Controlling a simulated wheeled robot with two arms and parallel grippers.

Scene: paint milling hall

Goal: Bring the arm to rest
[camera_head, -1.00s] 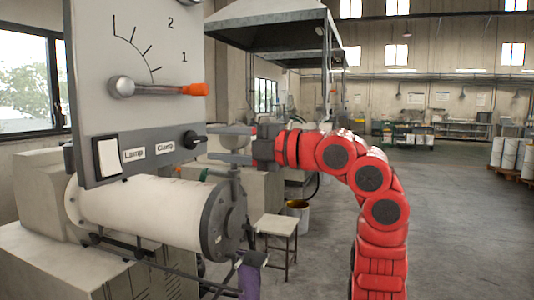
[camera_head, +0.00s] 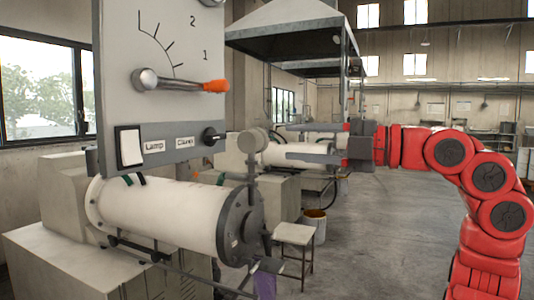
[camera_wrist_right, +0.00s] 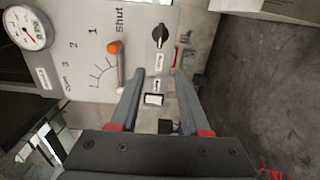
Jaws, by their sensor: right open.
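My right gripper (camera_head: 288,142) is open and empty, held out to the right of the grey control panel (camera_head: 112,85) and apart from it. In the right wrist view its two fingers (camera_wrist_right: 160,75) are spread with nothing between them. The panel carries an orange-tipped lever (camera_head: 182,82) pointing right, below the mark 1. Lower down are a white Lamp switch (camera_head: 131,147) and a black knob (camera_head: 212,137) beside the Clamp label. The knob also shows in the right wrist view (camera_wrist_right: 160,36). My left gripper is not in view.
A white horizontal cylinder (camera_head: 165,212) with a dark end flange lies below the panel. A stool (camera_head: 294,235) and a bucket (camera_head: 315,225) stand on the floor beyond it. The grey floor (camera_head: 385,225) around my right arm looks clear.

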